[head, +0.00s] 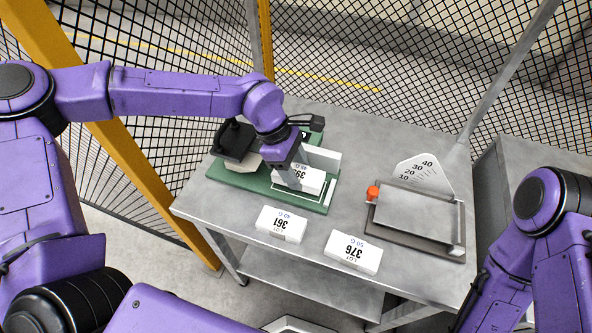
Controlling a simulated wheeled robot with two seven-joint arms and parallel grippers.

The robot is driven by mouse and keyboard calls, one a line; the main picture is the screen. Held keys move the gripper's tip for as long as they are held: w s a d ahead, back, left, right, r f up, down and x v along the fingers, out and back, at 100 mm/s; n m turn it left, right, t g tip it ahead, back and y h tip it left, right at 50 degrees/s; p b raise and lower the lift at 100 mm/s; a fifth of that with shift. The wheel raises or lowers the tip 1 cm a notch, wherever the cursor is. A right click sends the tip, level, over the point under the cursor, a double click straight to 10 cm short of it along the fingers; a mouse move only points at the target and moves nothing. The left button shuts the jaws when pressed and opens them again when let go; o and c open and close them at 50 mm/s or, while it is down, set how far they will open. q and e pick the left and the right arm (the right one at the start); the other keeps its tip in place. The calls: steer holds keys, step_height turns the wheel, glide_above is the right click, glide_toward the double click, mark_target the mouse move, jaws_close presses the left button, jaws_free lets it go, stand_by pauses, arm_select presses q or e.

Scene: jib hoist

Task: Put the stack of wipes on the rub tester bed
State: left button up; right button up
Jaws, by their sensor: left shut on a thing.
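The rub tester (232,180) is a green base with a black head at its left, at the back left of the table. A white outline marks its bed (318,205). My left gripper (296,176) points down over the right part of this bed. It is shut on a white stack of wipes (308,181) with a printed label, partly hidden by the fingers. The stack is over the outlined area; I cannot tell whether it touches the bed. My right arm is at the right edge, with its gripper out of view.
Two more labelled white stacks, 361 (281,224) and 376 (353,252), lie near the front edge of the grey table (225,210). A tilting-plate device (420,215) with a scale and an orange knob (373,193) stands at the right. Black mesh fencing is behind.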

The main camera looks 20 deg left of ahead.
arm_select(q)
steer(key=shift+f, duration=0.75)
steer(key=shift+f, duration=0.1)
steer(key=o, duration=1.1)
steer(key=v, duration=1.2)
steer(key=shift+d, duration=0.1)
